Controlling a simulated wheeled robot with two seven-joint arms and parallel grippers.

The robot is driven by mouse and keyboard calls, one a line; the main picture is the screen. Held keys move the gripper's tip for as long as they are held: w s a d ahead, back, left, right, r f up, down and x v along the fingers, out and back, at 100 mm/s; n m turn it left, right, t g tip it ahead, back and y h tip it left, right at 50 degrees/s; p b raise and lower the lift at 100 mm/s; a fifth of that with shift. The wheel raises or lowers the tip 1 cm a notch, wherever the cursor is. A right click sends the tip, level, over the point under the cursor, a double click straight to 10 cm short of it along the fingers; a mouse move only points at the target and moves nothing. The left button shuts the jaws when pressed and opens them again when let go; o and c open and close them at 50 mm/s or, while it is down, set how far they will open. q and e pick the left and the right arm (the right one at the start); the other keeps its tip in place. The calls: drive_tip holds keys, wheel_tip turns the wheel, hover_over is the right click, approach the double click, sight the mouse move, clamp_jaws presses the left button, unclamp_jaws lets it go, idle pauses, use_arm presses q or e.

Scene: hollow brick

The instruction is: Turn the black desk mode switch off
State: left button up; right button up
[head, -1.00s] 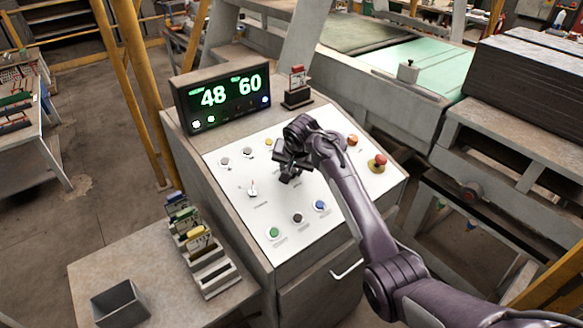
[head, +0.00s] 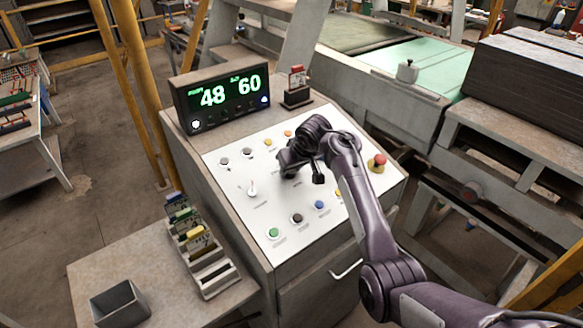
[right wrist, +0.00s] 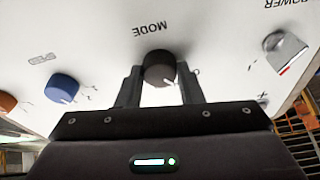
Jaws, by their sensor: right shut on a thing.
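The black mode switch (right wrist: 158,68) is a round knob on the white panel below the printed word MODE in the right wrist view. My right gripper (right wrist: 160,88) has one finger on each side of it and is shut on it. In the head view the right gripper (head: 288,168) is over the middle of the panel, and it and the wrist hide the knob. I cannot clearly read which way the knob points. My left gripper is not in view.
A grey POWER switch (right wrist: 287,48) and a blue knob (right wrist: 62,88) flank the mode switch. Coloured buttons, a red emergency button (head: 377,163) and the white panel (head: 232,175) surround the gripper.

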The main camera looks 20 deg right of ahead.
drive_tip(key=shift+n, duration=1)
drive_tip(key=o, duration=0.9)
drive_tip(key=shift+o, duration=0.2)
drive_tip(key=b+v, duration=0.1)
drive_tip(key=v, duration=0.6)
drive_tip(key=shift+r, duration=0.3)
drive_tip(key=shift+d, duration=0.2)
